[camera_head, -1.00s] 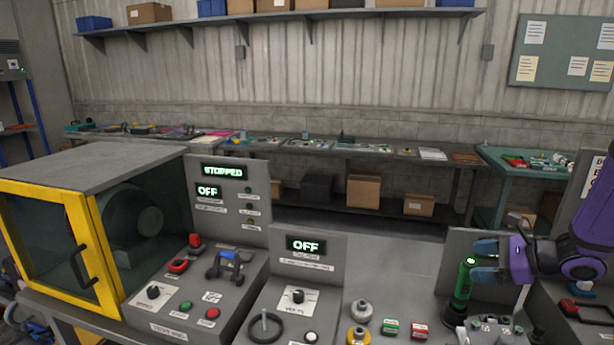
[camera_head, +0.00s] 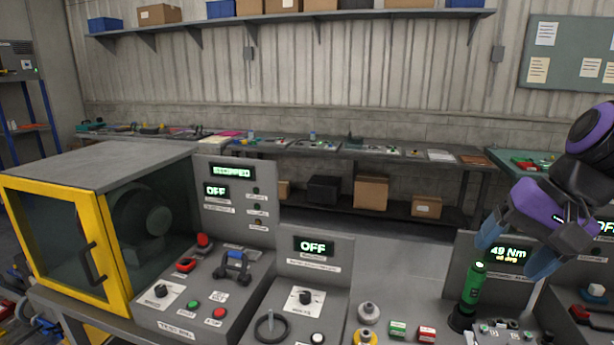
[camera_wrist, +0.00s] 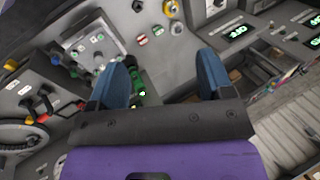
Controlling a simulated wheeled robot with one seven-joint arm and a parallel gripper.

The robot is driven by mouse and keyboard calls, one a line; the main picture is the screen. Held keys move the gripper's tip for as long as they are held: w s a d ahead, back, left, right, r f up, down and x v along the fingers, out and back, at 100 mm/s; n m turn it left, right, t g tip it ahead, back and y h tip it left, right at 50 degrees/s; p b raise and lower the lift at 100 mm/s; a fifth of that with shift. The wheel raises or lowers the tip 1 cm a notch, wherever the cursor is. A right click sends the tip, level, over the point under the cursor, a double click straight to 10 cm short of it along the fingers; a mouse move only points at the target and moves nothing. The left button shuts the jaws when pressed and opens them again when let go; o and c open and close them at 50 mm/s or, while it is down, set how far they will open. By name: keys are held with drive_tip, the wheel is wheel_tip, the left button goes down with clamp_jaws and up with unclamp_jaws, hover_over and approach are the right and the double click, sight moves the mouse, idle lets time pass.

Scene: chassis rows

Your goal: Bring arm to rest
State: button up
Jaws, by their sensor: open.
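My gripper (camera_head: 515,250) is purple and black with blue fingertips. In the head view it is at the right, above the bench and in front of the console display that reads 49 Nm. Its two blue fingers are apart with nothing between them; they also show in the wrist view (camera_wrist: 163,80). A green tool (camera_head: 472,288) stands upright just left of and below the fingers, its top lit. In the wrist view the green tool (camera_wrist: 137,84) shows beside the left finger, partly hidden by it.
A machine with a yellow-framed door (camera_head: 106,255) stands at the left. A console (camera_head: 313,268) reading OFF is in the middle. Small red and green blocks and knobs lie near the front edge. A long back table (camera_head: 340,150) and a wall shelf (camera_head: 290,18) are behind. The space above the bench is open.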

drive_tip(key=s+d+r+n+t+h, duration=0.1)
drive_tip(key=s+r+n+t+h, duration=0.2)
drive_tip(key=s, duration=0.4)
drive_tip(key=shift+d+r+n+h, duration=0.4)
drive_tip(key=shift+r+n+h, duration=0.1)
drive_tip(key=shift+r+n, duration=0.55)
